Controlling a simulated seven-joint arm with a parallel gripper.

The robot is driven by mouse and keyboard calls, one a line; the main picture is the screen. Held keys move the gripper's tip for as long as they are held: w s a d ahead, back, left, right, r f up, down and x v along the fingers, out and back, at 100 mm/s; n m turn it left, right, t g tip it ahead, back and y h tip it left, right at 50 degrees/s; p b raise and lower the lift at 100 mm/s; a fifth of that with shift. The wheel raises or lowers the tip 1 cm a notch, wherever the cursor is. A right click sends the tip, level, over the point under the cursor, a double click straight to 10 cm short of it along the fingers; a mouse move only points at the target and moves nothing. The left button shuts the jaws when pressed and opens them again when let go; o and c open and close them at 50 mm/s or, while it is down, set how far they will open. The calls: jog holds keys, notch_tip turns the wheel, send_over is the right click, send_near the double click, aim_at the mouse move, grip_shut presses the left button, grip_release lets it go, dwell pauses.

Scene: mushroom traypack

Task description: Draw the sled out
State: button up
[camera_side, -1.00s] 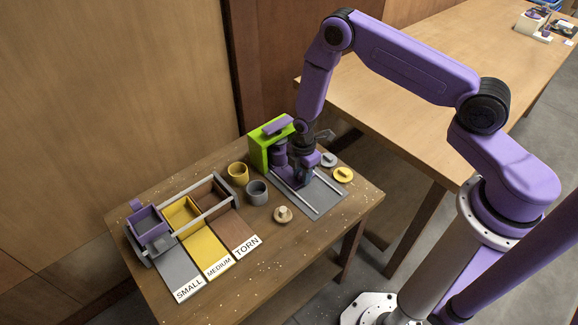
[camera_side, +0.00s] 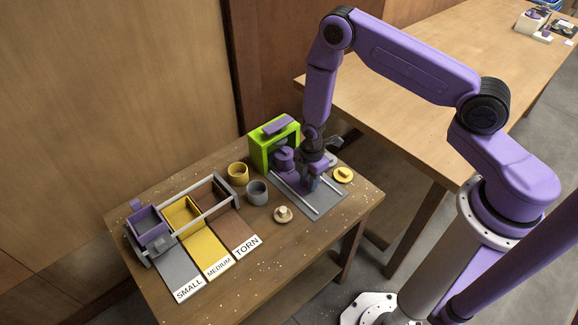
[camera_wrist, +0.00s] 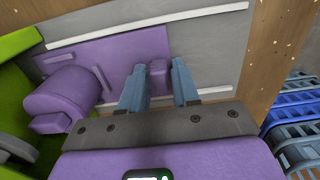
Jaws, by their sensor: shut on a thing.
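The purple sled (camera_side: 290,181) lies between two pale rails on a grey plate, in front of the bright green housing (camera_side: 262,154). It carries a purple drum-like piece (camera_wrist: 68,102), and the housing's opening is seen behind it. In the wrist view the sled's flat plate (camera_wrist: 112,58) runs along a pale rail. My gripper (camera_side: 312,183) is at the sled's outer end. In the wrist view its blue-grey fingers (camera_wrist: 158,92) stand on both sides of the sled's small purple block (camera_wrist: 158,72), shut on it.
A yellow cup (camera_side: 237,174), a grey cup (camera_side: 257,192) and a mushroom (camera_side: 283,214) stand left of the rails. A yellow disc (camera_side: 343,174) lies to their right. Labelled lanes with bins are further left. Blue crates (camera_wrist: 297,115) show below the table edge.

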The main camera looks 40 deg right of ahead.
aim_at(328, 204)
jog(key=shift+s+a+f, duration=0.1)
jog(key=shift+s+f, duration=0.05)
jog(key=shift+s, duration=1.95)
jog(key=shift+s+a+f, duration=0.1)
jog(key=shift+s, duration=2)
jog(key=o, duration=0.8)
jog(key=shift+d+r, duration=0.2)
jog(key=shift+r, duration=2.1)
